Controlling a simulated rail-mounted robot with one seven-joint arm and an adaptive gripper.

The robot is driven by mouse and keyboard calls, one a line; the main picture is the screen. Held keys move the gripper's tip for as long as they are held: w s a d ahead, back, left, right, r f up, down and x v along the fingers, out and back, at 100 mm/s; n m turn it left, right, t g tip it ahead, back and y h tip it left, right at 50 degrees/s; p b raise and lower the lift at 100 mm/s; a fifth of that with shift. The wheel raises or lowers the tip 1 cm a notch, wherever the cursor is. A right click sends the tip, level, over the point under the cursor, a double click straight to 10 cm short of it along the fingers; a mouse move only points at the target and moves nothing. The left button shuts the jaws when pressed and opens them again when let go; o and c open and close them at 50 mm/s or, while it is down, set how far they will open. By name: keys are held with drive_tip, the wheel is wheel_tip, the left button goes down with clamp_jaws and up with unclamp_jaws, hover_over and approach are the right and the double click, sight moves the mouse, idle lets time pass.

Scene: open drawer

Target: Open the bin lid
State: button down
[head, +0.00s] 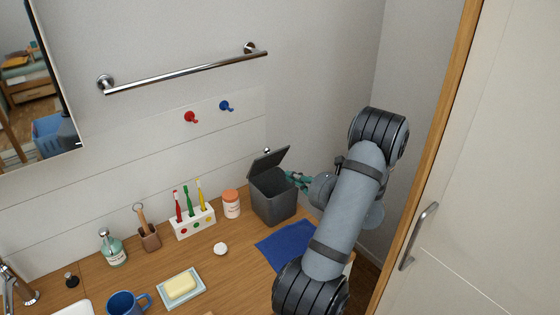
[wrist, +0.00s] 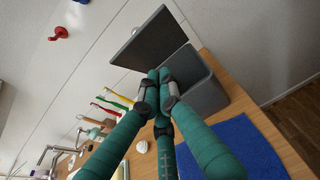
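The dark grey bin (head: 272,203) stands at the back right of the wooden counter. Its lid (head: 268,160) is raised and tilted up, leaving a gap above the bin's opening. In the wrist view, the lid (wrist: 148,42) stands up at a steep slant and the bin body (wrist: 207,88) shows behind the fingers. My gripper (head: 292,177) is at the right side of the bin, near its upper rim. Its teal fingertips (wrist: 162,76) are drawn together in front of the bin, close to the lid's lower edge. Nothing shows held between them. Whether they touch the bin or lid is unclear.
A blue cloth (head: 287,244) lies in front of the bin. An orange-and-white jar (head: 231,205) and a toothbrush holder (head: 193,224) stand left of it. A white round object (head: 220,249) lies nearby. The wall rises behind, and a door (head: 480,190) is at right.

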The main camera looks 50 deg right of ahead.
sight(271, 159)
drive_tip(key=p+x, duration=0.1)
drive_tip(key=x, duration=0.2)
drive_tip(key=shift+w, duration=0.25)
drive_tip(key=w+r+p, duration=0.1)
drive_tip(key=w+d+r+p, duration=0.1)
drive_tip(key=w, duration=0.1)
drive_tip(key=shift+d+f, duration=0.1)
drive_tip(key=shift+w, duration=0.1)
